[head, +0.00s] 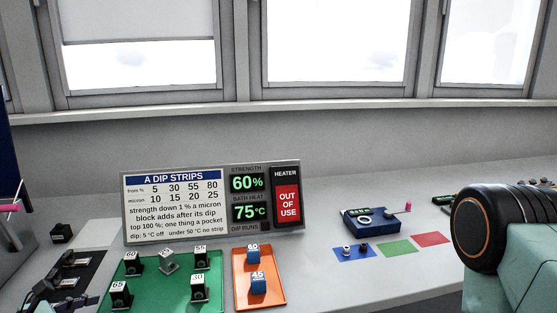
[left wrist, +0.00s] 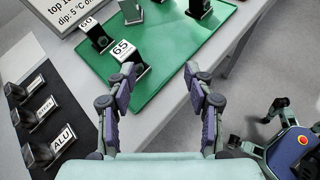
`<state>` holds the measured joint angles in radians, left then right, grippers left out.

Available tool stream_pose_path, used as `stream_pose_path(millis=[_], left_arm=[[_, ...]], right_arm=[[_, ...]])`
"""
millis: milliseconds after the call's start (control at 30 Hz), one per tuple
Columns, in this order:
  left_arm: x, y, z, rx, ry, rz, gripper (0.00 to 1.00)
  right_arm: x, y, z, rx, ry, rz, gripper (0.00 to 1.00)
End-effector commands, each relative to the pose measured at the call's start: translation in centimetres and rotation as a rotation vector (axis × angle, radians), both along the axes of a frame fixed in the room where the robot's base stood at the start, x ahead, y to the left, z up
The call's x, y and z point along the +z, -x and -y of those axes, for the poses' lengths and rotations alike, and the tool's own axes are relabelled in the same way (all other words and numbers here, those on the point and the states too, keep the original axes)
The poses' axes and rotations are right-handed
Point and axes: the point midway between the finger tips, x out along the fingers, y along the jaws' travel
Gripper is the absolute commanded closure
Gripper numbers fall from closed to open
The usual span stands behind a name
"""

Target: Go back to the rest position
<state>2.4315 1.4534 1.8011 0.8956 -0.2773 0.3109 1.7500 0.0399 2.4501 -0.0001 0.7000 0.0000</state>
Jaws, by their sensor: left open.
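My left gripper (left wrist: 158,75) is open in the left wrist view, with nothing between its fingers. It is over the near edge of the green tray (left wrist: 175,62), just short of the block marked 65 (left wrist: 128,57). The green tray also shows in the head view (head: 143,293), with several dark blocks marked 60, 65, 55 and 30 and a grey block (head: 168,262). Part of my right arm shows at the right edge of the head view; its gripper is out of view.
An orange tray (head: 241,299) holds two blue blocks. Behind stands a sign board (head: 178,207) with readouts of 60% and 75°C. A blue device (head: 372,222) stands behind blue, green (head: 397,248) and red mats. A black rack (left wrist: 18,96) lies left.

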Motion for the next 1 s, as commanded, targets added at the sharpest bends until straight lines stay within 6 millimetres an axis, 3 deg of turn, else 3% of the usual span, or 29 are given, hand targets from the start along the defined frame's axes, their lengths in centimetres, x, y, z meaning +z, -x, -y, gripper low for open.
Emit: stream_pose_path(millis=[233, 333, 467, 767, 1000], left_arm=[[-1.9, 1.1, 2.1, -0.200, -0.362, -0.003, 0.47], [-2.3, 1.0, 1.7, -0.205, -0.501, -0.008, 0.47], [-3.7, 1.8, 2.9, -0.314, -0.671, -0.025, 0.47], [-9.4, 6.5, 7.0, -0.783, -1.178, -0.043, 0.47], [-14.5, 11.8, 11.4, -1.222, -1.445, 0.020, 0.47]], right_arm=[[-0.3, 0.0, 0.0, 0.000, 0.000, 0.000, 0.60], [-0.7, 0.0, 0.0, 0.000, 0.000, 0.001, 0.60], [-1.3, 0.0, 0.0, 0.000, 0.000, 0.000, 0.60], [-3.8, 0.0, 0.0, 0.000, 0.000, 0.000, 0.60], [-6.0, 0.0, 0.0, 0.000, 0.000, 0.000, 0.60]])
